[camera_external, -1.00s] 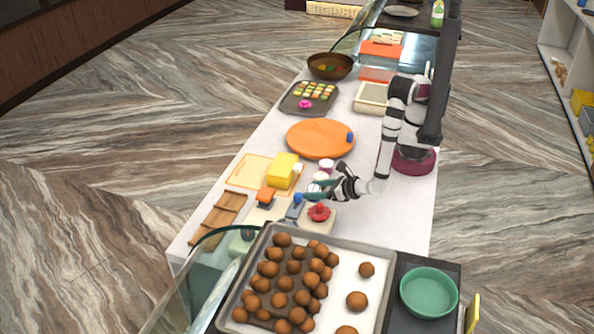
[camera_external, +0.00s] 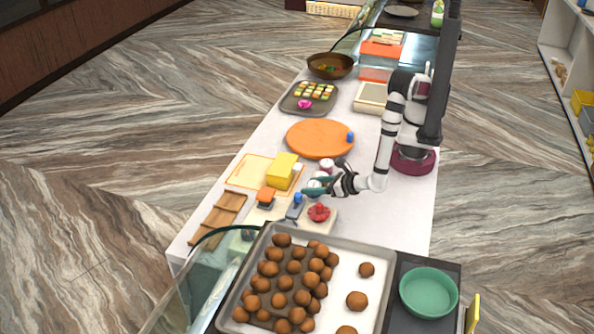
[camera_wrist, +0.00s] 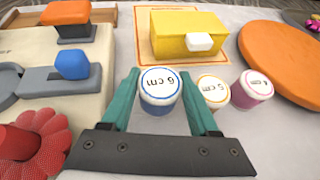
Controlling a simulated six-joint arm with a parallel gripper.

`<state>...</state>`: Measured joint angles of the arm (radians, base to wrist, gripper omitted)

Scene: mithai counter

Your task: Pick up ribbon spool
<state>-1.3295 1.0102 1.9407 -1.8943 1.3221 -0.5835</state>
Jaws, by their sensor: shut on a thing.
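A short round ribbon spool (camera_wrist: 160,86), with a white top marked "6 cm" and a blue rim, stands upright between the teal fingers of my gripper (camera_wrist: 160,76) in the wrist view. The fingers are shut on its sides. Whether its base touches the counter cannot be told. In the external view my gripper (camera_external: 315,188) is low over the counter and partly hides the spool. Two similar spools stand close to the right of it, one marked "5 cm" with an orange rim (camera_wrist: 212,91) and one with a pink rim (camera_wrist: 252,88).
A grey tool with a blue knob (camera_wrist: 73,65) and a red flower-shaped piece (camera_wrist: 35,135) lie to the left. A tray of brown balls (camera_external: 346,246) is nearer the external camera.

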